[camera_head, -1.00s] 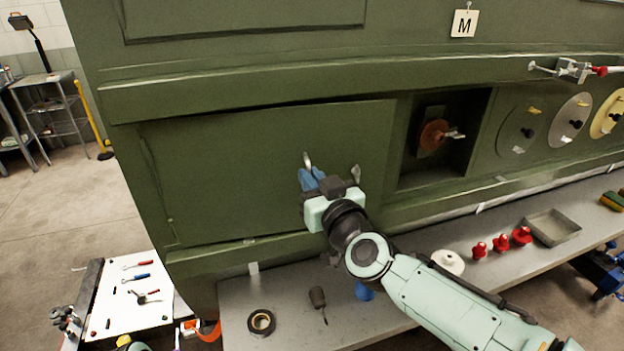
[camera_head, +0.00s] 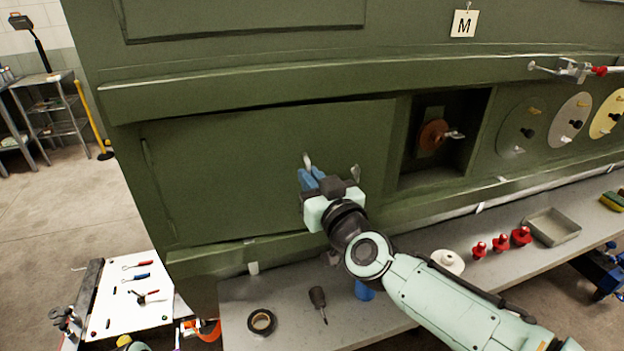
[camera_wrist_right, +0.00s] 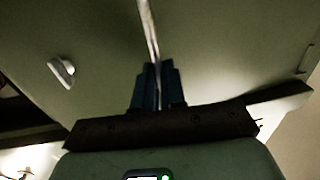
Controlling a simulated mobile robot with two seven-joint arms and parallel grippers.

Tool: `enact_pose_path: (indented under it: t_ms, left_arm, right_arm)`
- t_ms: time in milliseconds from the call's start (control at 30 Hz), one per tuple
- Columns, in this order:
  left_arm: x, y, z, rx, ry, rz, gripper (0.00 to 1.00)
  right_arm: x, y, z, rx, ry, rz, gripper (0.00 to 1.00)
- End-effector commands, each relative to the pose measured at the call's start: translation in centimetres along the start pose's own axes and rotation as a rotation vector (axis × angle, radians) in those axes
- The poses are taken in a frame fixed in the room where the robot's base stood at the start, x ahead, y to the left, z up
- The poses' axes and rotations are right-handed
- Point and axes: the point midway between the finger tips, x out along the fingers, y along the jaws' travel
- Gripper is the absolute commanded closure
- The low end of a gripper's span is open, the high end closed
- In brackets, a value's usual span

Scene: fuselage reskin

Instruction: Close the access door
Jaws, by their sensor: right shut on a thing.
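The access door (camera_head: 235,165) is a wide dark green panel low on the green fuselage side. It lies nearly flush, with a dark gap along its top edge. Whether it sits fully in its frame I cannot tell. My right gripper (camera_head: 311,180) is at the door's lower right part, its blue fingers shut on a thin silver latch handle (camera_head: 307,160). In the right wrist view the gripper (camera_wrist_right: 158,88) pinches this handle (camera_wrist_right: 150,30). A second silver latch (camera_head: 356,173) stands out just right of the gripper, free; it also shows in the wrist view (camera_wrist_right: 62,70). My left gripper is not in view.
Right of the door is an open recess (camera_head: 418,172) with an orange-brown round part. Round discs (camera_head: 568,121) follow further right. The grey bench (camera_head: 385,318) below holds black tape (camera_head: 262,321), a dark-handled tool (camera_head: 318,300), red parts (camera_head: 500,243) and a metal tray (camera_head: 552,227).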

Motion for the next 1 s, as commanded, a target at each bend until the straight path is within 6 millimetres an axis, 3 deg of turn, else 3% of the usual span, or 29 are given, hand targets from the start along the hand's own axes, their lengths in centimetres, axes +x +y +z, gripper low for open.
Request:
enact_pose_path:
  t_ms: [233, 500, 533, 600, 1000]
  left_arm:
    - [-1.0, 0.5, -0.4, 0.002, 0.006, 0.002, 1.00]
    - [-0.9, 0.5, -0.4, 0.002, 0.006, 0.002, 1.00]
    - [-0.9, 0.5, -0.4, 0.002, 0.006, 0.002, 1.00]
    - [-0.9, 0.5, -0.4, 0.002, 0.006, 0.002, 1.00]
    - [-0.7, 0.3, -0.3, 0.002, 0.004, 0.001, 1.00]
  right_arm:
    - [3.0, 1.0, -0.1, 0.000, -0.001, 0.001, 1.00]
    - [3.2, 1.2, -0.1, 0.000, 0.003, 0.006, 1.00]
    - [3.2, 1.3, -0.1, 0.000, 0.003, 0.006, 0.83]
    - [3.2, 1.2, -0.1, 0.000, 0.002, 0.006, 0.65]
    - [2.3, 1.1, 0.0, 0.000, 0.001, 0.001, 0.65]
